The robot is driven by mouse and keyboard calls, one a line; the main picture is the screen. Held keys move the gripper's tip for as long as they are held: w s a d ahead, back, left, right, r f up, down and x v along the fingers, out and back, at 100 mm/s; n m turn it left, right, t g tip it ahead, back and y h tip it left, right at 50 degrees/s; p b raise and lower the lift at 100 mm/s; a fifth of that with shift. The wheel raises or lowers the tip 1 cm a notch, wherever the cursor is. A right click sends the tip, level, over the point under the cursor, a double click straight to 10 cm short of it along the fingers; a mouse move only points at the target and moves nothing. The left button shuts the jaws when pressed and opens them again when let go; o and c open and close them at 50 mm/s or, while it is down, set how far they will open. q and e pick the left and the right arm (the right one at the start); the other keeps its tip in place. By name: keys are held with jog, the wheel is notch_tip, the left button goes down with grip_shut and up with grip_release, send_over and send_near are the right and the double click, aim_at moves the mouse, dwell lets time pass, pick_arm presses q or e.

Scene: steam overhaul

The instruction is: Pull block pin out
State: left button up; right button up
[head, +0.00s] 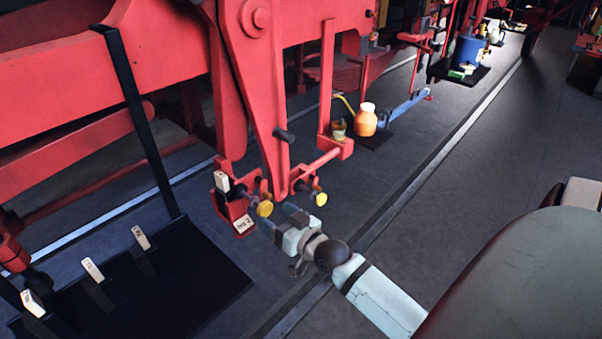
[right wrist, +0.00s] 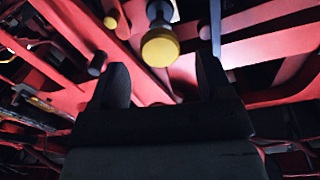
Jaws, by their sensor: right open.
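Two pins with yellow knobs sit in the red brake gear in the head view, a left pin (head: 264,208) and a right pin (head: 321,198). I cannot tell for certain which is the block pin. My right gripper (head: 277,214) is open just in front of the gear, close to the left pin. In the right wrist view, one yellow knob (right wrist: 160,48) shows ahead between the spread fingers (right wrist: 162,66), with no visible grip on it. A second, smaller yellow knob (right wrist: 111,21) is up and left. My left gripper is not in view.
A red bracket with a white label (head: 243,224) is beside the left pin. A black tray (head: 205,280) with several white tags stands at lower left. An orange bottle (head: 365,120) stands behind the gear. Open floor (head: 470,165) lies to the right.

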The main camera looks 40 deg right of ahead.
jog(key=s+b, duration=0.1)
jog(key=s, duration=0.8)
jog(key=shift+s+d, duration=0.35)
jog(key=shift+d, duration=0.05)
jog(key=s+a+f+n+g+y+p, duration=0.1)
jog(key=s+a+f+n+g, duration=0.1)
jog(key=a+f, duration=0.5)
jog(key=s+a+f+n+g+y+p, duration=0.1)
jog(key=s+a+f+n+g+p, duration=0.1)
jog(key=s+a+f+g, duration=0.3)
jog(key=s+a+f, duration=0.1)
jog(key=a+f, duration=0.2)
jog(key=f, duration=0.2)
jog(key=shift+s, duration=0.4)
jog(key=shift+a, duration=0.1)
